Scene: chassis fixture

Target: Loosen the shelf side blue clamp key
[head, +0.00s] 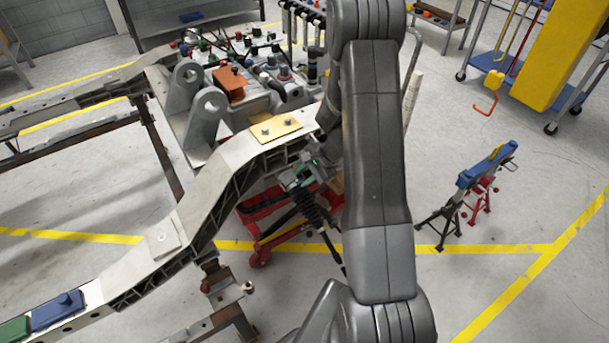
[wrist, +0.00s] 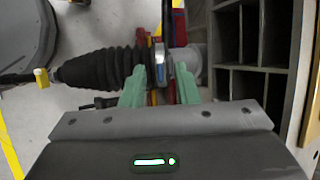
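In the wrist view, a black ribbed rubber boot (wrist: 100,70) ends at a metal clamp with a small blue key (wrist: 160,68). My gripper (wrist: 159,78) has two green fingers, one on each side of the key. They are apart, with a visible gap around the key. I cannot tell whether either finger touches it. In the head view, my gripper (head: 303,177) is partly hidden by my arm, below the chassis beam, and the boot (head: 312,207) hangs just under it. The blue key cannot be made out there.
The chassis beam (head: 200,200) runs close beside my gripper. Its ribbed pockets (wrist: 250,45) fill the right of the wrist view. A red jack (head: 262,212) stands below. A stand with a blue top (head: 480,168) is to the right, with open floor around it.

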